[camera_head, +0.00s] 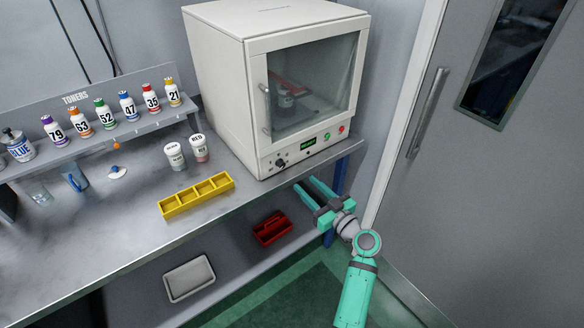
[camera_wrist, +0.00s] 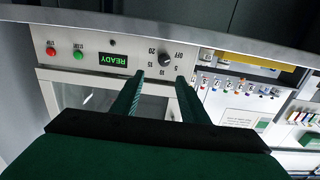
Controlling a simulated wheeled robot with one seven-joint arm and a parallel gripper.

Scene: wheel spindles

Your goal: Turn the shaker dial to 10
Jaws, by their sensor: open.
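The shaker is a large cream cabinet (camera_head: 222,75) with a glass door, at the back right of the bench. Its black dial (camera_head: 281,163) is at the lower left of its front panel. In the wrist view the dial (camera_wrist: 164,61) is ringed by marks from OFF to 20; I cannot tell which mark it points to. My teal gripper (camera_head: 305,183) is open and empty, in front of the panel, to the right of and below the dial. In the wrist view its fingertips (camera_wrist: 159,76) lie on either side of the dial's image, apparently short of it.
The panel has a green READY display (camera_wrist: 113,59), a green button (camera_wrist: 78,54) and a red button (camera_wrist: 51,51). A yellow tray (camera_head: 197,196) and two white jars stand on the bench at left. A red caddy (camera_head: 272,228) sits below. A door (camera_head: 480,170) is at right.

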